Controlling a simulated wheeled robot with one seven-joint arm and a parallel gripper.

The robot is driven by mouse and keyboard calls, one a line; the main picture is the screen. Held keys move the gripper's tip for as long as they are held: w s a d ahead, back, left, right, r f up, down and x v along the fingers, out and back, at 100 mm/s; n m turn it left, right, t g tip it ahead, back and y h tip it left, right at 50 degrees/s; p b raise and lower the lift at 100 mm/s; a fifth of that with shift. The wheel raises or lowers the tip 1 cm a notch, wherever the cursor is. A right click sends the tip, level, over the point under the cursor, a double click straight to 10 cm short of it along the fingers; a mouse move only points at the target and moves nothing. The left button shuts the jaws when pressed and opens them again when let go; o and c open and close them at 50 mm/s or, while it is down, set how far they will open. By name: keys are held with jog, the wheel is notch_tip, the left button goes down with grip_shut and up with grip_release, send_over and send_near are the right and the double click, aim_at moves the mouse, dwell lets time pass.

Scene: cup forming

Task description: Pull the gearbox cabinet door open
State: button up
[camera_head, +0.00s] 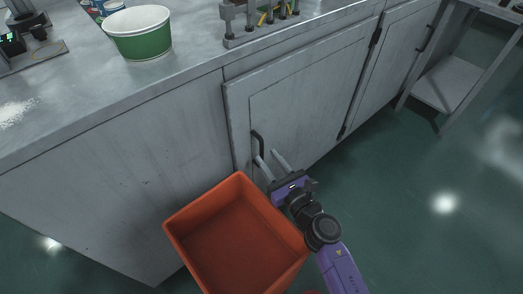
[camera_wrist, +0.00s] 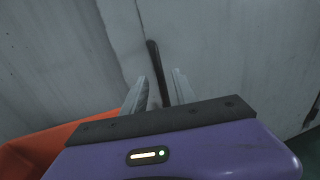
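The grey cabinet door (camera_head: 305,95) is flush in the front of the metal counter and looks shut. Its dark bar handle (camera_head: 257,144) stands upright near the door's left edge. My gripper (camera_head: 268,160) is at the lower part of the handle with its two fingers apart. In the wrist view the handle (camera_wrist: 154,62) runs down toward the space between my gripper's fingers (camera_wrist: 158,92). The fingers lie on either side of the handle's lower end, and a gap shows around it. I cannot tell whether either finger touches it.
An orange bin (camera_head: 238,235) stands close to the left of my gripper, in front of the cabinet. A green and white tub (camera_head: 143,42) and a metal fixture (camera_head: 258,20) stand on the counter (camera_head: 190,65). The green floor (camera_head: 420,190) at right is clear.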

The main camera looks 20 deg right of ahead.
aim_at(262, 152)
jog(key=shift+w+a, duration=0.15)
jog(key=shift+w, duration=1)
jog(key=shift+w+a, duration=0.15)
jog(key=shift+w, duration=0.95)
grip_shut()
